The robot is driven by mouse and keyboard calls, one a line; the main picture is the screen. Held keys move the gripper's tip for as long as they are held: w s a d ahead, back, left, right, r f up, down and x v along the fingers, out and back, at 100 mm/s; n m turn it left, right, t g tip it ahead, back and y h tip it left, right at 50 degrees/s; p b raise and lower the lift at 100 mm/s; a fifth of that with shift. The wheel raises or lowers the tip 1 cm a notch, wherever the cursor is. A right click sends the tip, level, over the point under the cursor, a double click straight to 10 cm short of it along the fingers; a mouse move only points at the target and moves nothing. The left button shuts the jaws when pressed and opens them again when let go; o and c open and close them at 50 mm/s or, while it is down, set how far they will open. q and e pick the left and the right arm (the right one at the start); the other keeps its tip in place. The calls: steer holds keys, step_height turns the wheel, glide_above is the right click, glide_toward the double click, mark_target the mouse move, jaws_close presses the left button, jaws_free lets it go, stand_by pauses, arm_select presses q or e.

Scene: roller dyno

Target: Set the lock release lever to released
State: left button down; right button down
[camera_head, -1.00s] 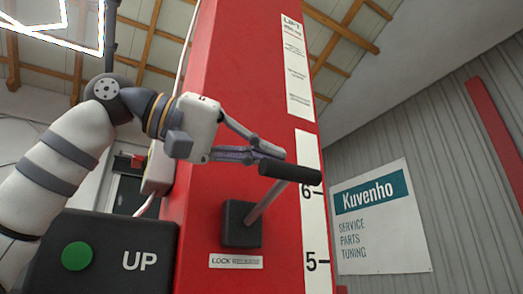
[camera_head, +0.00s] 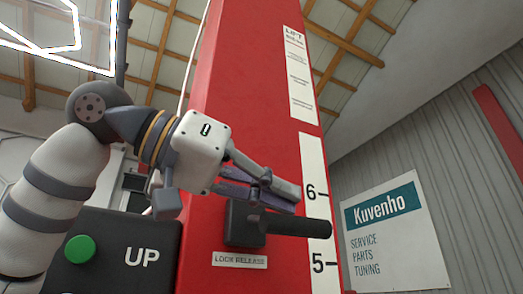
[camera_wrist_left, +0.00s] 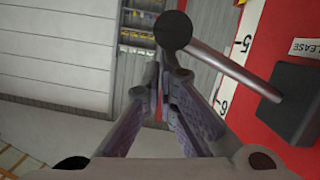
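The lock release lever has a dark block (camera_head: 243,222) on the red lift column and a black grip (camera_head: 298,225) pointing right, roughly level, above the "LOCK RELEASE" label (camera_head: 239,260). My left gripper (camera_head: 295,197) is just above the grip, its fingers together with nothing seen between them. I cannot tell whether the fingers touch the grip. In the left wrist view, the round end of the grip (camera_wrist_left: 172,30) is just beyond my fingertips (camera_wrist_left: 163,68). The metal rod runs from it to the block (camera_wrist_left: 287,100) on the right. My right gripper is out of view.
The red column (camera_head: 255,110) rises behind the lever with a numbered scale (camera_head: 315,190). A dark control box with a green UP button (camera_head: 80,249) stands at lower left, under my left arm. A Kuvenho sign (camera_head: 395,235) hangs on the right wall.

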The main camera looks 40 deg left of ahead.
arm_select(q)
steer(key=shift+f, duration=0.2)
stand_by(0.3)
steer(key=v, duration=1.2)
steer(key=shift+r, duration=0.15)
